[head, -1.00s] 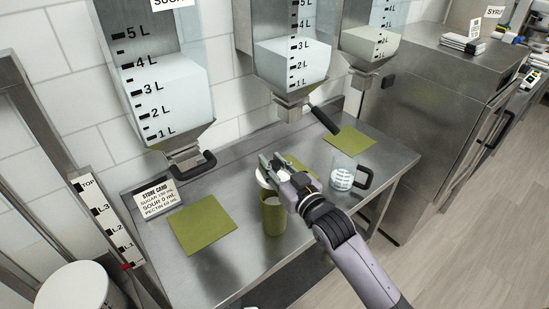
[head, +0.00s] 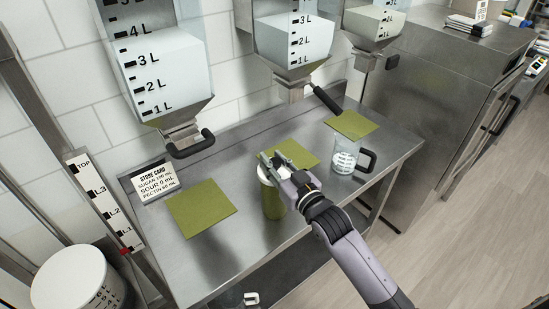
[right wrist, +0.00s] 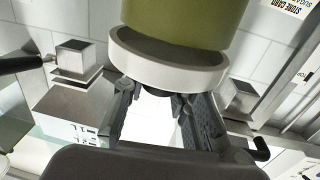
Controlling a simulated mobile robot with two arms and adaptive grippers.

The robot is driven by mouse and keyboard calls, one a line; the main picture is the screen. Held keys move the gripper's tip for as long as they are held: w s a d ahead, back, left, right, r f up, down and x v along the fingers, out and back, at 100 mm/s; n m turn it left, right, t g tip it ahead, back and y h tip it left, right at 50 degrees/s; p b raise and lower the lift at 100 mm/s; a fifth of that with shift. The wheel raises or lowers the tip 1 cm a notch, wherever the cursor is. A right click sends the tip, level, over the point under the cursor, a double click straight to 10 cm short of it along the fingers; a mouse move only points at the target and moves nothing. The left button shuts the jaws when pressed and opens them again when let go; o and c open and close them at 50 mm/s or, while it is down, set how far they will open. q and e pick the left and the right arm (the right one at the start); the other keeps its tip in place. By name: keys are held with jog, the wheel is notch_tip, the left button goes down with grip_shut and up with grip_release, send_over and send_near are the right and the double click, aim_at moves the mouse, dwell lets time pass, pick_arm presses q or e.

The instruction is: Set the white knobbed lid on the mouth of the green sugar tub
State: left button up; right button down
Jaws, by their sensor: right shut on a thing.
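The green sugar tub (head: 273,204) stands upright on the steel table. The white knobbed lid (head: 266,174) is over its mouth in the head view and hides the opening. My right gripper (head: 271,160) is shut on the lid's knob from above. In the right wrist view the lid (right wrist: 168,66) is a white disc at the fingertips, right up against the green tub (right wrist: 185,18). A dark band shows inside the lid's rim; I cannot tell whether the lid is fully seated. The knob is mostly hidden between the fingers. My left gripper is not clearly seen.
A clear jug (head: 346,156) with a dark handle stands right of the tub. Green mats (head: 201,208) lie on the table (head: 240,248). Hoppers (head: 165,80) with dark levers hang above its back. A store card (head: 154,181) stands at the left.

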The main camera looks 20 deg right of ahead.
jog(key=shift+f, duration=0.3)
dwell(0.4)
jog(key=shift+f+b, duration=0.35)
jog(key=c, duration=1.2)
grip_release()
jog(key=shift+s, duration=0.15)
jog(key=v, duration=1.2)
